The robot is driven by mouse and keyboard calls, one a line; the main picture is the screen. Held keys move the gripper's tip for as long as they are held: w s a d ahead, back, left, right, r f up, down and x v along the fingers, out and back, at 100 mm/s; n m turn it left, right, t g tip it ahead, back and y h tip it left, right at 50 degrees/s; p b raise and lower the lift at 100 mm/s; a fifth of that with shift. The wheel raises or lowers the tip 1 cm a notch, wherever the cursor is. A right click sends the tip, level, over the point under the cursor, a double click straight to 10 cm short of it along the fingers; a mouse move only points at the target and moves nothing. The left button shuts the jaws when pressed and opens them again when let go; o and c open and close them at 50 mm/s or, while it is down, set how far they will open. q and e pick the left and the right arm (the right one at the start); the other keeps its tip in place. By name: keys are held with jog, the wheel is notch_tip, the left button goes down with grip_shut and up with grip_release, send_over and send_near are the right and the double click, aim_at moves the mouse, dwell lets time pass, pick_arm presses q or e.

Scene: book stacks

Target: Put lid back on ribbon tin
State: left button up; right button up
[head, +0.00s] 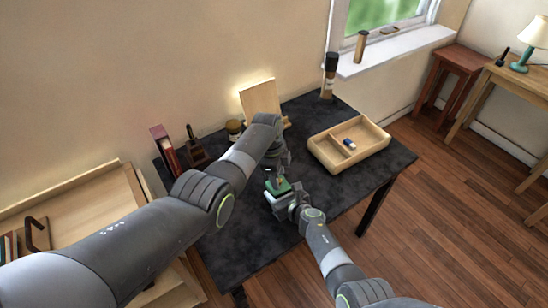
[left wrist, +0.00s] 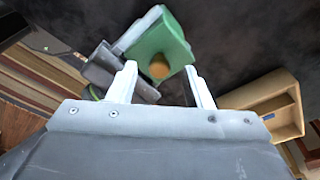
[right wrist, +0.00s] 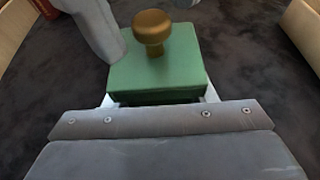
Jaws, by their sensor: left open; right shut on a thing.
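A green square lid (right wrist: 150,65) with a round brass knob (right wrist: 152,25) sits at my right gripper (head: 284,194), whose white fingers show at its two sides. A darker green side shows below its top; I cannot tell how much of this is tin. The green lid also shows in the left wrist view (left wrist: 165,40), with the knob facing that camera. My left gripper (left wrist: 160,80) is open, its fingers spread to either side of the knob in that view, not visibly touching it. In the right wrist view part of the left gripper shows left of the knob.
A wooden divided tray (head: 322,152) with a small blue-and-white object stands at the table's right. Behind my left arm are books (head: 165,150), a jar (head: 234,129) and a wooden board (head: 262,97). A dark bottle (head: 329,75) stands at the back corner. The dark table (head: 240,250) is bare in front.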

pick_arm(q)
notch_tip(320, 180, up, 11)
jog(key=a, duration=0.1)
jog(key=shift+w+a, duration=0.15)
jog(key=shift+a, duration=0.2)
pick_arm(e)
jog(key=o, duration=1.5)
jog(key=shift+c, duration=0.2)
pick_arm(q)
jog(key=shift+r, duration=0.1)
